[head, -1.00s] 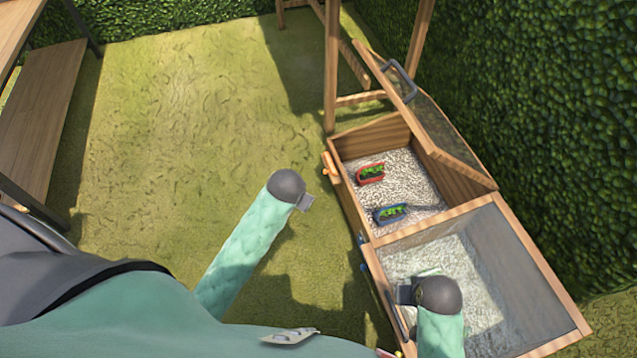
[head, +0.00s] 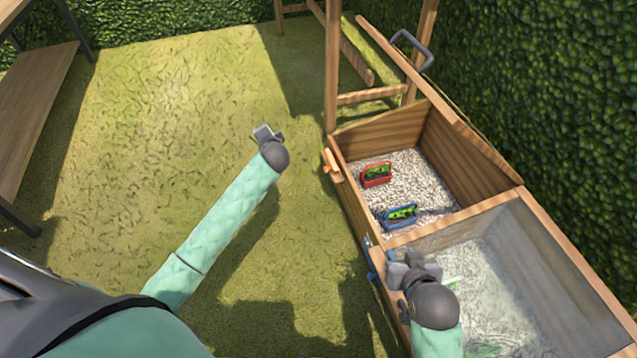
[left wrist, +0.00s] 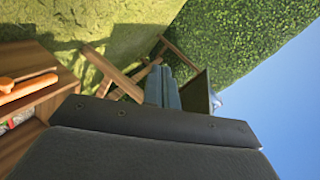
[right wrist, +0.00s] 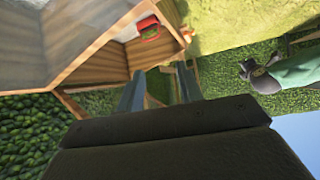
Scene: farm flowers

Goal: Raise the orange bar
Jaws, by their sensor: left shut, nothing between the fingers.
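The orange bar (head: 331,163) is a small orange piece on the left outer side of the wooden box, near the far compartment. It also shows at the left edge of the left wrist view (left wrist: 28,88) and, small, in the right wrist view (right wrist: 187,34). My left gripper (head: 263,131) is shut and empty, over the grass to the left of the orange bar and apart from it. Its fingers (left wrist: 163,90) lie together in the left wrist view. My right gripper (head: 403,268) is over the near compartment's left edge, its fingers (right wrist: 159,90) apart with nothing between them.
The wooden box's far compartment holds gravel, a red container (head: 376,174) and a blue container (head: 401,216) with green plants. Its lid, with a grey handle (head: 412,50), stands open. Grass at left is clear; a hedge stands right.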

